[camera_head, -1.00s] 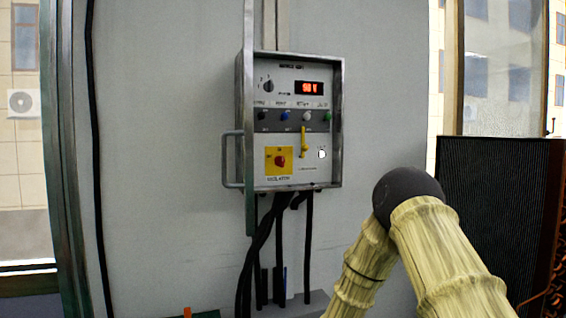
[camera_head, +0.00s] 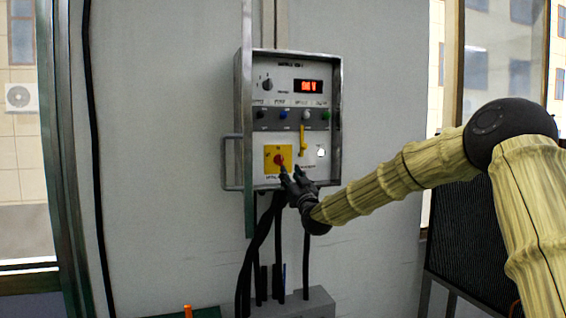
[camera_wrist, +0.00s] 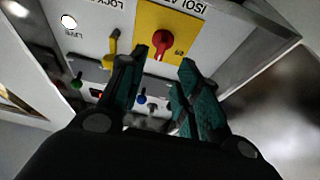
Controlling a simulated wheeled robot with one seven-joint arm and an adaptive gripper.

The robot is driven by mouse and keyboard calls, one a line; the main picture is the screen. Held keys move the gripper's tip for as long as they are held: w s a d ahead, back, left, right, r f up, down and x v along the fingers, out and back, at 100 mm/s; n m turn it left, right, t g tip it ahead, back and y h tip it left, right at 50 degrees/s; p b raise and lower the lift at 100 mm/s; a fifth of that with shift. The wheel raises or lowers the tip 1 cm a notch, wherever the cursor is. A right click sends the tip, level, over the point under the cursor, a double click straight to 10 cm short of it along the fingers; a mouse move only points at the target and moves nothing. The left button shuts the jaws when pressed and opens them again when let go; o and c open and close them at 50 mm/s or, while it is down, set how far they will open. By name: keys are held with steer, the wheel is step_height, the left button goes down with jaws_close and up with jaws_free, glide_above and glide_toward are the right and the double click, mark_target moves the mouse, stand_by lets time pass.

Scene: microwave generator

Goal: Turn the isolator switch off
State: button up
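The isolator switch is a red knob (camera_head: 279,160) on a yellow square plate (camera_head: 270,166) at the lower left of the control panel. My gripper (camera_head: 291,172) is at the panel just below and right of the knob. In the wrist view the red knob (camera_wrist: 161,43) lies beyond the fingertips, between their lines, with its yellow plate (camera_wrist: 181,20) around it. My gripper (camera_wrist: 163,70) is open there, its two dark green-padded fingers apart with nothing between them. I cannot tell whether a fingertip touches the panel.
A yellow lever (camera_head: 303,141) is right of the isolator, close to one finger in the wrist view (camera_wrist: 112,48). The panel box (camera_head: 338,110) has a protruding metal frame and a side handle (camera_head: 226,162). Black cables (camera_head: 258,245) hang below. A red display (camera_head: 308,86) is at the top.

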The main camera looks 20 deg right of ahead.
mark_target(282, 161)
steer(key=p+x, duration=0.2)
steer(key=x, duration=0.7)
steer(key=shift+w+p, duration=0.1)
steer(key=shift+p, duration=0.3)
steer(key=shift+f, duration=0.1)
jaws_close()
